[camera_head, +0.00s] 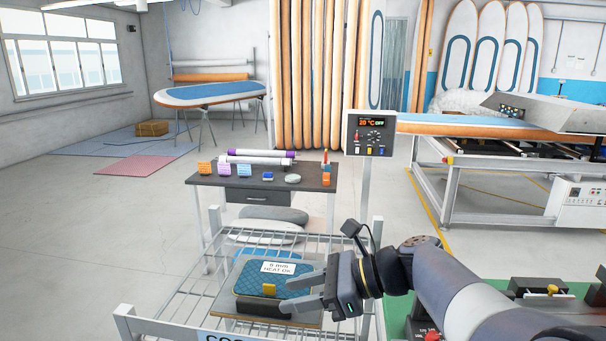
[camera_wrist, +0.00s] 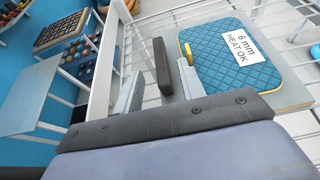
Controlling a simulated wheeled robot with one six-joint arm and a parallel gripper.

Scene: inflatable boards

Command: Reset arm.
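My gripper (camera_head: 288,295) is at the end of my arm, which reaches in from the lower right in the head view. Its two fingers point left, with a gap between them. The pad also shows in the wrist view (camera_wrist: 232,75), to the right of the fingers. Whether a finger touches the pad, I cannot tell.
The pad lies on a board (camera_head: 228,322) on a metal wire cart (camera_head: 180,302). A dark workbench (camera_head: 215,181) with rolls and small blocks stands behind it. A control box (camera_head: 369,134) on a post is right of the bench. Open floor (camera_head: 80,240) lies to the left.

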